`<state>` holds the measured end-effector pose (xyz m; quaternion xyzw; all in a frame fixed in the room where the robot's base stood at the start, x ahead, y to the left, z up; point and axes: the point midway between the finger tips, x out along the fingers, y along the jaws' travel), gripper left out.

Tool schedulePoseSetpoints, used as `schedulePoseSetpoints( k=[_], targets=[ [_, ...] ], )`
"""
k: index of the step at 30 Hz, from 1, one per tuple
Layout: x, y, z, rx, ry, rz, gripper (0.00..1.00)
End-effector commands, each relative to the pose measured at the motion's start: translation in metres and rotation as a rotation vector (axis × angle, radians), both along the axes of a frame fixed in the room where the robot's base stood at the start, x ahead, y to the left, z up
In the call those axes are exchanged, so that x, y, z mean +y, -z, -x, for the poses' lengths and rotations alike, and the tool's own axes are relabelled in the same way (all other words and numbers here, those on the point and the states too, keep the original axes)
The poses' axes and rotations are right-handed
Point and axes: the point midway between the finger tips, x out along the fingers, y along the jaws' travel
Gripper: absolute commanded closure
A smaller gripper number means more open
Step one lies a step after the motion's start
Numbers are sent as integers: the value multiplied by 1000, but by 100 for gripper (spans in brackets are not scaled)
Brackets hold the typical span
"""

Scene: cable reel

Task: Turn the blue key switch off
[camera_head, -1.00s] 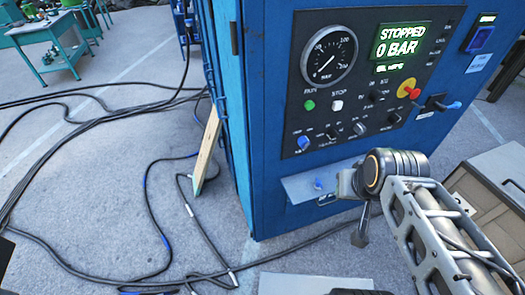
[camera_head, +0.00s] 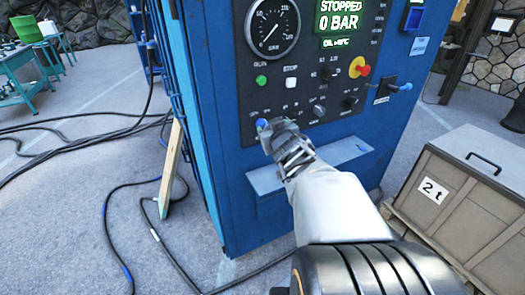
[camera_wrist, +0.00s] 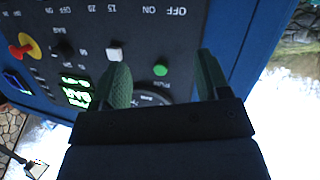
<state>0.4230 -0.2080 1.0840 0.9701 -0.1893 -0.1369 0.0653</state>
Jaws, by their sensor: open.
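The blue key switch (camera_head: 263,123) is at the lower left of the black control panel (camera_head: 315,75) on a blue cabinet. My gripper (camera_head: 277,134) is in front of it, just below and to the right, and partly covers that corner of the panel. In the wrist view my gripper (camera_wrist: 163,72) is open, its two green fingers apart with nothing between them. The panel appears turned over there, with ON and OFF labels at the top. The key switch is not visible in that view. I cannot tell whether a finger touches it.
A green button (camera_head: 261,80) and a white button (camera_head: 291,83) sit above the key. A red and yellow knob (camera_head: 359,68) and a blue-tipped lever (camera_head: 395,88) are to the right. A ledge (camera_head: 345,150) juts below the panel. A crate (camera_head: 465,195) stands right.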

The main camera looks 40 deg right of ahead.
Motion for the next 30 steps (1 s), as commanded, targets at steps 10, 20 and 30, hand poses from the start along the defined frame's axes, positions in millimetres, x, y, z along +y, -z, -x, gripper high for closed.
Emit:
schedulePoseSetpoints(
  k=[10,20,30],
  targets=[
    [-42,73,5,-217,-214,40,31],
    [-46,80,-21,-245,-273,30,31],
    [-56,79,-85,-244,-268,30,31]
  ],
)
